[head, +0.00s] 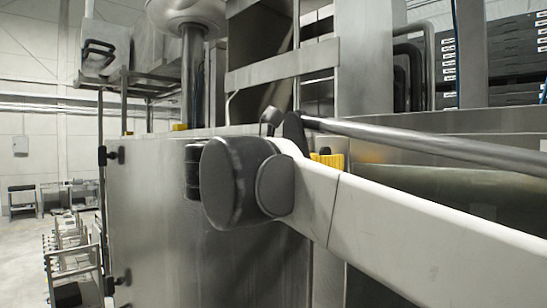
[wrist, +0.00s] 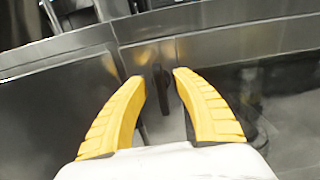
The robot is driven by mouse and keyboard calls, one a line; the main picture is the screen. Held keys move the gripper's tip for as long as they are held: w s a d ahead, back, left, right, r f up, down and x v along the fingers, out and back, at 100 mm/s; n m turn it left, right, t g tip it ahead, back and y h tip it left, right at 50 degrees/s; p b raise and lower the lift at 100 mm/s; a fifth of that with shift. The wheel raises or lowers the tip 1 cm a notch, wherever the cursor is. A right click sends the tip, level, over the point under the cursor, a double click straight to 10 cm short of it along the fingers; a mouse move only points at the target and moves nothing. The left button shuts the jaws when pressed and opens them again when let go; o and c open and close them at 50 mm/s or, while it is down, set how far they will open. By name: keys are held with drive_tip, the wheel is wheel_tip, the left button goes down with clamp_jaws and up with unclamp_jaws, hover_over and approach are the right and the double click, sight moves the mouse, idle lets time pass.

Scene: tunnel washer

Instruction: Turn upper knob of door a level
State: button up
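In the wrist view, a dark upright knob (wrist: 165,92) sits by a seam in the metal panels. My gripper (wrist: 160,77) is open, with one yellow finger on each side of the knob in the picture. The knob appears just beyond the fingertips; I see no clear contact. In the head view, a ribbed yellow part that looks like my gripper (head: 328,159) shows behind my arm, mostly hidden. A large grey metal panel (head: 150,215) has an upper black knob (head: 115,155) and a lower one (head: 118,282) on its left edge. I cannot tell whether the wrist-view knob is one of these.
The steel machine fills the middle and right. A round metal pipe (head: 400,140) runs across, close above my arm. Black stacked trays (head: 515,55) stand at the upper right. Open floor (head: 22,250) and metal racks (head: 75,262) lie at the left.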

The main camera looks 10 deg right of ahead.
drive_tip(key=shift+d, duration=0.1)
clamp_jaws()
drive_tip(key=shift+m, duration=0.3)
drive_tip(key=m, duration=0.3)
drive_tip(key=shift+s+m+b, duration=0.1)
drive_tip(key=shift+m+b, duration=0.2)
drive_tip(key=m, duration=0.4)
drive_tip(key=shift+s+d+f+m, duration=0.1)
drive_tip(key=shift+m, duration=0.2)
drive_tip(key=m, duration=0.4)
drive_tip(key=m+b, duration=0.1)
drive_tip(key=m, duration=0.4)
drive_tip(key=shift+s+f, duration=0.1)
drive_tip(key=shift+f, duration=0.1)
